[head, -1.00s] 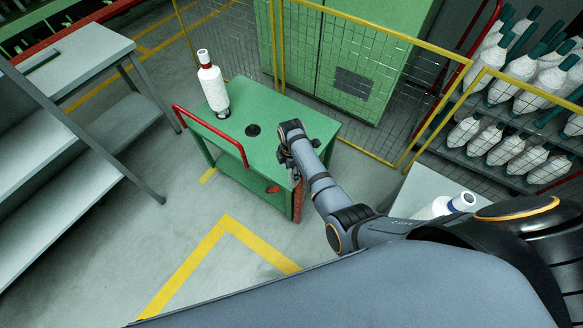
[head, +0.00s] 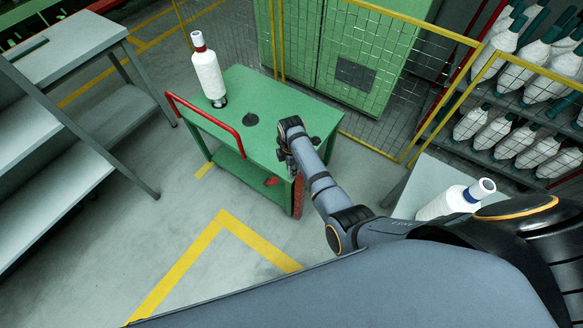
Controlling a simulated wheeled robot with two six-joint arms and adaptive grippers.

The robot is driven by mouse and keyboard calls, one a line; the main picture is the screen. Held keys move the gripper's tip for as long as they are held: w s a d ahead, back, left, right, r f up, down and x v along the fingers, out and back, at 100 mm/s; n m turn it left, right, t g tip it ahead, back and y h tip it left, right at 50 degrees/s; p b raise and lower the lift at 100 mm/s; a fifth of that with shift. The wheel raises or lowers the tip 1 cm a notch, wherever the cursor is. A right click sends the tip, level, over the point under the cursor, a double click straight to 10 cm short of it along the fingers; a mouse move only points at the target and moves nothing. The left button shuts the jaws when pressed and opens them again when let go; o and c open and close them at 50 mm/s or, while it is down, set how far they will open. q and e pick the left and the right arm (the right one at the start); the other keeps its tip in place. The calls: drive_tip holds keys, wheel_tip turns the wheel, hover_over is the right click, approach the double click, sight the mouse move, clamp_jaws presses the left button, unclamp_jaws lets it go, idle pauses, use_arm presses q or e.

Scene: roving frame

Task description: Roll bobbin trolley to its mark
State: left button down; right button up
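The bobbin trolley (head: 222,131) is a green two-level cart with a red push handle (head: 205,124) on its left side. One white bobbin (head: 208,75) stands upright at its far left corner. The yellow corner mark (head: 208,236) is on the floor in front of the trolley, which stands beyond it. My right gripper (head: 287,165) is at the trolley's near right edge, by the red upright strip (head: 297,195). Its fingertips are too small and dark to tell whether they grip anything. My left gripper is out of view.
Grey steps or shelving (head: 70,110) stand on the left. A yellow-framed mesh fence (head: 375,100) and green cabinet (head: 340,50) are behind the trolley. A bobbin rack (head: 520,110) is at the right. Another bobbin (head: 446,203) lies near my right arm. Floor left of the mark is clear.

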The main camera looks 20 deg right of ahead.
clamp_jaws()
drive_tip(key=shift+s+d+p, duration=0.25)
drive_tip(key=shift+s+p, duration=0.15)
drive_tip(key=shift+p, duration=0.3)
drive_tip(key=s+d+p, duration=0.7)
drive_tip(key=s+p, duration=0.1)
drive_tip(key=s, duration=0.1)
drive_tip(key=shift+p, duration=0.35)
idle(0.7)
